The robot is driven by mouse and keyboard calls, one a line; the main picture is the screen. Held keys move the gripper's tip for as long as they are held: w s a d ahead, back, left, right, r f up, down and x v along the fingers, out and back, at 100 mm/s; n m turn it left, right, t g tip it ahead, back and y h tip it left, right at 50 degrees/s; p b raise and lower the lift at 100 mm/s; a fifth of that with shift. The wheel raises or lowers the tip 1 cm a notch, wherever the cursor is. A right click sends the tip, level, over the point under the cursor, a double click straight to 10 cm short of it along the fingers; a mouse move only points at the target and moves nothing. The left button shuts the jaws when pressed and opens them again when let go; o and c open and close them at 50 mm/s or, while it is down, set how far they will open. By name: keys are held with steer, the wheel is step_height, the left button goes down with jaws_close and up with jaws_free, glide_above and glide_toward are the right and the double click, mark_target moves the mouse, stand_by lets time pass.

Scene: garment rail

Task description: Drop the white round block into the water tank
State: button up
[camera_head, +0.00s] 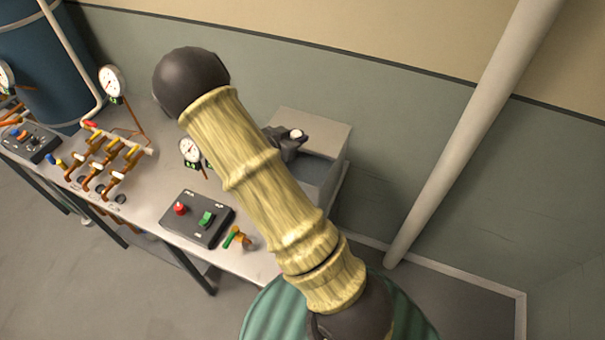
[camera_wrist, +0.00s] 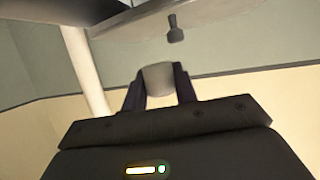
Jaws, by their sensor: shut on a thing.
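The white round block (camera_head: 297,133) shows as a small pale spot at the tip of my gripper (camera_head: 289,140) in the head view. In the wrist view the block (camera_wrist: 158,79) sits between the two dark fingers of my gripper (camera_wrist: 160,90), which are shut on it. My gripper is in front of or above a grey box-shaped tank (camera_head: 330,140) at the right end of the bench. I cannot tell the height of the block over it. My own arm hides the tank's left side, and I cannot make out water in it.
The metal bench (camera_head: 150,200) carries a control box (camera_head: 197,218) with red and green buttons, a green-handled tap (camera_head: 236,237), gauges (camera_head: 111,82) and copper valves (camera_head: 105,160). A blue barrel (camera_head: 45,70) stands at the far left. A pale pipe (camera_head: 470,130) slants along the wall at right.

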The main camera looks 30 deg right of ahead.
steer(key=shift+s+f+b, duration=0.2)
steer(key=shift+f+b, duration=0.3)
steer(key=shift+f, duration=0.45)
steer(key=shift+w+d+f, duration=0.1)
steer(key=shift+d+f, duration=0.1)
steer(key=o, duration=0.6)
steer(key=shift+r, duration=0.1)
steer(key=o, duration=0.4)
steer(key=shift+a, duration=0.1)
steer(key=shift+o, duration=0.2)
steer(key=b+v, duration=0.4)
steer(key=v, duration=1.3)
steer(key=shift+a, duration=0.2)
